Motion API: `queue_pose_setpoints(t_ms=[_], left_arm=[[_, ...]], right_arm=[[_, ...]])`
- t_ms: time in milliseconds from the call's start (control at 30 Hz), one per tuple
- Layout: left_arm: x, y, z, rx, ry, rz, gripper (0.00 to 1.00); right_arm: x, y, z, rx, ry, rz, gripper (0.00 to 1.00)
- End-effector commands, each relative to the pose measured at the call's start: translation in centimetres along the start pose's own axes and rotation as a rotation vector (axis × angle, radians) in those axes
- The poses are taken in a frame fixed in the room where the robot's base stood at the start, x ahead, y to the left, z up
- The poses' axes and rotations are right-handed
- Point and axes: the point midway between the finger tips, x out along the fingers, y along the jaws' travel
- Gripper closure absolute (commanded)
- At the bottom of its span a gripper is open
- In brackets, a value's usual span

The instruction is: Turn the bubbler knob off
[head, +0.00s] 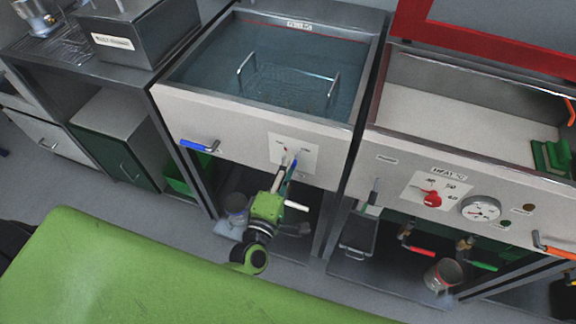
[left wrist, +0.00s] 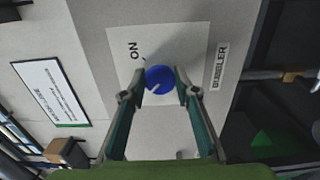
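A short white mark shows on the knob's face, slanting to the lower left of the picture. My left gripper (left wrist: 160,74) has its two fingers apart, one on each side of the knob, with the tips close to its edges. I cannot tell whether they touch it. In the head view my left gripper (head: 289,160) is at the plate (head: 305,151) on the water tank's front and hides most of the knob. My right gripper is not in view.
The water tank (head: 172,88) holds a wire basket (head: 290,85). A blue-handled lever (head: 195,146) sticks out from its front at left. The heated unit at right has a red knob (head: 432,199) and a gauge (head: 481,209). A bucket (head: 442,275) stands below.

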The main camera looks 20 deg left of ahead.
Motion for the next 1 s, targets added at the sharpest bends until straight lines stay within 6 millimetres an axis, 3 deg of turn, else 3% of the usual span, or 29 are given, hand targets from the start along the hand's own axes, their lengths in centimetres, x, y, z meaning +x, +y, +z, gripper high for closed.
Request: queue_pose_setpoints(t_ms=[33,67,467,567,1000], left_arm=[[0.0,-0.1,0.0,-0.002,0.0,-0.002,0.61],[0.0,-0.1,0.0,-0.002,0.0,-0.002,0.55],[-0.4,-0.1,0.0,0.0,0.0,-0.002,0.55],[-1.5,-0.1,0.0,0.001,0.0,-0.002,0.55],[-10.2,-0.1,0.0,0.0,-0.002,-0.004,0.55]], right_arm=[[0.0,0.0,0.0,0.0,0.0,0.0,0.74],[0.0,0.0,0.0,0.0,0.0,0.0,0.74],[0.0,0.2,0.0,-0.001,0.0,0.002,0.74],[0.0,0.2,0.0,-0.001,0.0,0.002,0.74],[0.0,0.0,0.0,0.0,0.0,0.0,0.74]])
